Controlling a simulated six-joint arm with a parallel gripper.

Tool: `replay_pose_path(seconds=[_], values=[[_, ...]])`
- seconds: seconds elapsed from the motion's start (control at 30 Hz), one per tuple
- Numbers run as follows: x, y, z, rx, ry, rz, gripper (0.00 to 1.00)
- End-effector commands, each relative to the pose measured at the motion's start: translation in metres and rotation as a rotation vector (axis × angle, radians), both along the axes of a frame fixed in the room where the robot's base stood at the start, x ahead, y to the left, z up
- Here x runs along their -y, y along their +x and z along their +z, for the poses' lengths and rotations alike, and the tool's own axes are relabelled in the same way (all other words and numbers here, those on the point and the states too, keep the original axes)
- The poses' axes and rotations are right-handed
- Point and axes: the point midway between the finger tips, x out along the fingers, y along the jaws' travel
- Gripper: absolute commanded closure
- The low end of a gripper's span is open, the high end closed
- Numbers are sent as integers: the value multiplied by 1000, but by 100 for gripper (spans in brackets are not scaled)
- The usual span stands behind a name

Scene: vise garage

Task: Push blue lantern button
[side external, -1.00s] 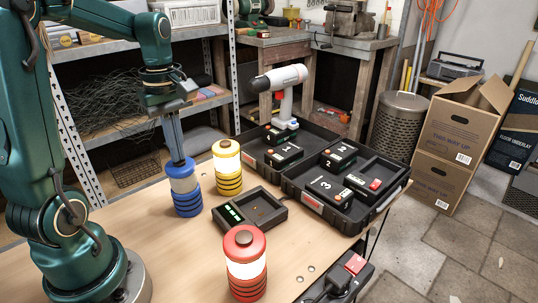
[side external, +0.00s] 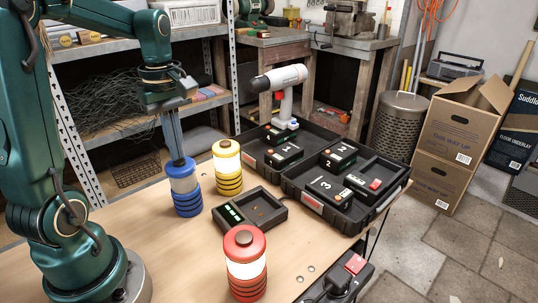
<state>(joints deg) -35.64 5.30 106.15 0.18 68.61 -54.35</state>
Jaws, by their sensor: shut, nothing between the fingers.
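The blue lantern (side external: 185,190) stands upright on the wooden table, left of the yellow lantern. The yellow lantern (side external: 228,168) and the red lantern (side external: 245,262) also stand upright with white bands glowing. Both have a brown button on top.
A black charger (side external: 250,208) with green lights sits right of the blue lantern. An open black case (side external: 290,185) with numbered batteries and a drill (side external: 282,82) is behind it. A power strip with a red switch (side external: 355,263) is at front right. Bare table (side external: 150,240) lies in front.

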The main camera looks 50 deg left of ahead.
Motion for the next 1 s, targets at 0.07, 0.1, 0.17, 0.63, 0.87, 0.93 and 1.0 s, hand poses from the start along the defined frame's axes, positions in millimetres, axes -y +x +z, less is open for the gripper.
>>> replay_pose_path(seconds=[0.07, 0.1, 0.17, 0.63, 0.87, 0.93, 1.0], values=[[-1, 1, 15, 11, 5, 2, 100], [-1, 2, 22, 13, 6, 2, 100], [-1, 2, 31, 15, 6, 3, 100], [1, 1, 68, 22, 5, 6, 100], [1, 1, 68, 22, 5, 6, 100], [1, 1, 68, 22, 5, 6, 100], [1, 1, 68, 22, 5, 6, 100]])
